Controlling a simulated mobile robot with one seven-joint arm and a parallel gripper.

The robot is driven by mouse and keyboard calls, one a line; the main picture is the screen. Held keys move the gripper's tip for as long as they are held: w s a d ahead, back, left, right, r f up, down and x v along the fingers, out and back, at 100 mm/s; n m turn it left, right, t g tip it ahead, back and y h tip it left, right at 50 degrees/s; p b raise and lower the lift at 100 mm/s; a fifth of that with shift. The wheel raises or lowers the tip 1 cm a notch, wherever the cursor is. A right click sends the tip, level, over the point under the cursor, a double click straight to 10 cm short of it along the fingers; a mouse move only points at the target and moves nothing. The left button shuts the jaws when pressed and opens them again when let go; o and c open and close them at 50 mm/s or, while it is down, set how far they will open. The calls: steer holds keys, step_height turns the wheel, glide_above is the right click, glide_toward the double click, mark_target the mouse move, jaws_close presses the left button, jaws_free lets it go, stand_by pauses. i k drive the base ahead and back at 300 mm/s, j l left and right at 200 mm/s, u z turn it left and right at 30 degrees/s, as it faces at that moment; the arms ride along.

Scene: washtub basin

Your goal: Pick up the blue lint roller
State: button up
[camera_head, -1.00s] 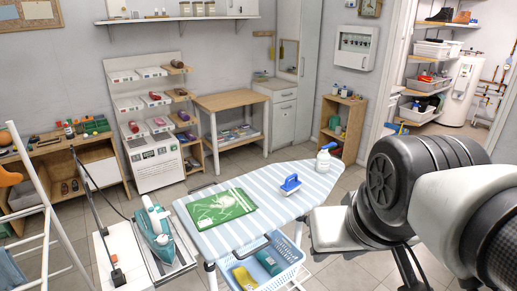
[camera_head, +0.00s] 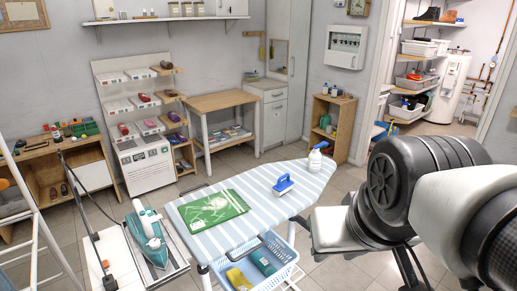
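A blue item with an arched handle and a pale base (camera_head: 284,186) rests on the striped ironing board (camera_head: 292,205), right of centre. It may be the blue lint roller, but it is too small to tell for sure. A green printed cloth or packet (camera_head: 213,208) lies flat on the board to its left. A white spray bottle with a blue trigger (camera_head: 315,161) stands at the board's far right end. My arm fills the right side of the picture, near the board's right end. My gripper is out of view.
A teal iron (camera_head: 149,242) stands left of the board. A blue basket (camera_head: 285,272) with yellow and teal items hangs or stands below the front edge. A white ladder-like frame (camera_head: 35,215) is at the left. Open tiled floor lies behind the board.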

mark_target(281, 187)
steer(key=i+l+u, duration=0.2)
steer(key=u, duration=0.25)
steer(key=i+l+u, duration=0.2)
steer(key=u, duration=0.2)
steer(key=i+l+u, duration=0.1)
steer(key=l, duration=0.25)
steer(key=i+l+u, duration=0.1)
steer(key=l, duration=0.25)
steer(key=i+l+u, duration=0.1)
steer(key=i+l, duration=0.15)
steer(key=l, duration=0.15)
steer(key=i+l, duration=0.1)
steer(key=l, duration=0.2)
steer(key=i+l, duration=0.15)
steer(key=l, duration=0.2)
steer(key=i+l, duration=0.1)
steer(key=l, duration=0.2)
